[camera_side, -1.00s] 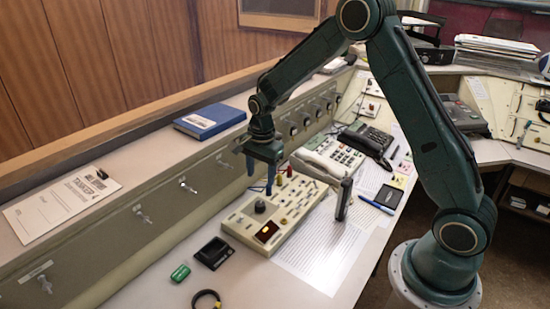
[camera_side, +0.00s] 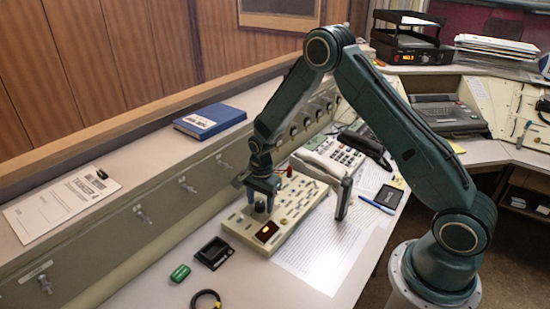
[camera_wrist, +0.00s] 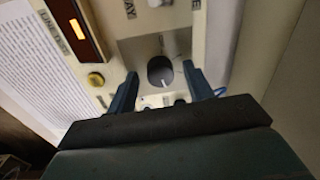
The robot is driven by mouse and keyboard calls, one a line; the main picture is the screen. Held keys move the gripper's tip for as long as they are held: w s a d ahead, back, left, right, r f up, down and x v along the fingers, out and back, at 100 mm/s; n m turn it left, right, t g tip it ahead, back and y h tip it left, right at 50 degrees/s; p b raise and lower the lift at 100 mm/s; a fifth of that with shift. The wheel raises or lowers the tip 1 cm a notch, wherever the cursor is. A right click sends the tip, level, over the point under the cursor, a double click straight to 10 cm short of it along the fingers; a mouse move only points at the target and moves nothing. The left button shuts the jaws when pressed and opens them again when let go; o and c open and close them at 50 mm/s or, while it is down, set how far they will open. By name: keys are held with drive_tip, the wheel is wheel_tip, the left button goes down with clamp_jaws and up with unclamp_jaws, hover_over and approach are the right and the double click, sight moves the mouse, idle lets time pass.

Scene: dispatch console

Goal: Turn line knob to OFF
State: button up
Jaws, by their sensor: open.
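The line knob (camera_side: 260,206) is a dark round knob on the cream control panel (camera_side: 290,222). In the wrist view the knob (camera_wrist: 160,72) shows a pale pointer mark on its face, on a grey plate. My gripper (camera_side: 260,203) is low over the panel's left end. In the wrist view my gripper (camera_wrist: 158,82) is open, with one blue finger on each side of the knob. I cannot tell whether the fingers touch it. The OFF label cannot be read.
A lit orange display (camera_side: 267,231) sits on the panel near the knob. A dark upright handset (camera_side: 344,198) stands at the panel's right. A black box (camera_side: 214,253) and a green item (camera_side: 180,273) lie to the left.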

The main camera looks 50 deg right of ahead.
drive_tip(key=c, duration=1)
